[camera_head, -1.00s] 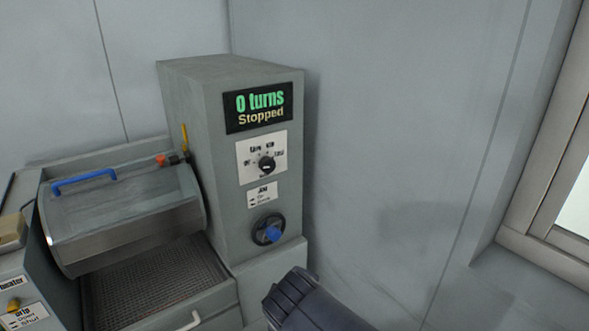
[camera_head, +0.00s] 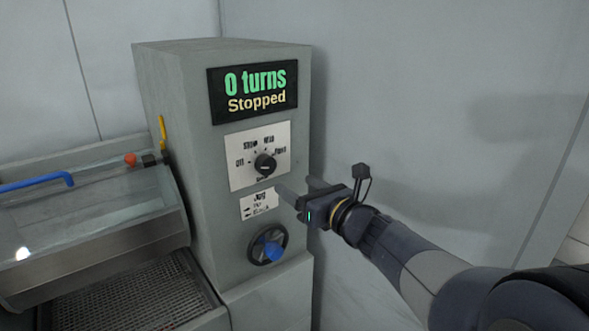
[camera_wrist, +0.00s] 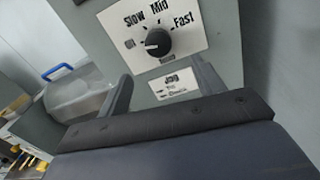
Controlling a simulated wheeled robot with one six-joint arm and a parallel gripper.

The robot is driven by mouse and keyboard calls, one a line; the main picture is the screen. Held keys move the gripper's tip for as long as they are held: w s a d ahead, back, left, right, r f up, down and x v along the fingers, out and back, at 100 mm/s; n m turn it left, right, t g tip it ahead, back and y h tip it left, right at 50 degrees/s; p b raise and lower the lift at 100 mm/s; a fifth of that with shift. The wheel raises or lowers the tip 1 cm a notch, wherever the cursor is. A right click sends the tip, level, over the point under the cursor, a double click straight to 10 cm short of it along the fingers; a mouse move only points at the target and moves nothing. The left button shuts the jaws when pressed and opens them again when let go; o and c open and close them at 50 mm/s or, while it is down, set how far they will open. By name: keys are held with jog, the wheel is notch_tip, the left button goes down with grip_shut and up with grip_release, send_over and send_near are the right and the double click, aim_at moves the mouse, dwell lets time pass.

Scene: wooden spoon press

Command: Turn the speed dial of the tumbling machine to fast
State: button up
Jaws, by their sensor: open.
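The tumbling machine (camera_head: 165,110) is a grey cabinet with a display (camera_head: 254,92) reading "0 turns Stopped". Its black speed dial (camera_head: 265,165) sits on a white plate with labels; the wrist view shows the dial (camera_wrist: 158,42) with Slow, Mid and Fast around it. The dial's white mark points to the left in the wrist view, toward the label that seems to read Off. My gripper (camera_head: 298,188) is open and empty, to the lower right of the dial and apart from it. In the wrist view its two fingers (camera_wrist: 164,86) stand apart below the dial.
Below the dial are a jog label (camera_head: 260,205) and a blue knob (camera_head: 272,250) on a black round base. A clear-lidded drum (camera_head: 90,225) with a blue handle (camera_head: 38,181) is at the left. A grey wall stands close on the right.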

aim_at(270, 168)
jog(key=p+x, duration=0.2)
jog(key=x, duration=0.8)
jog(key=shift+w+a, duration=0.25)
jog(key=shift+a, duration=0.05)
jog(key=c, duration=1)
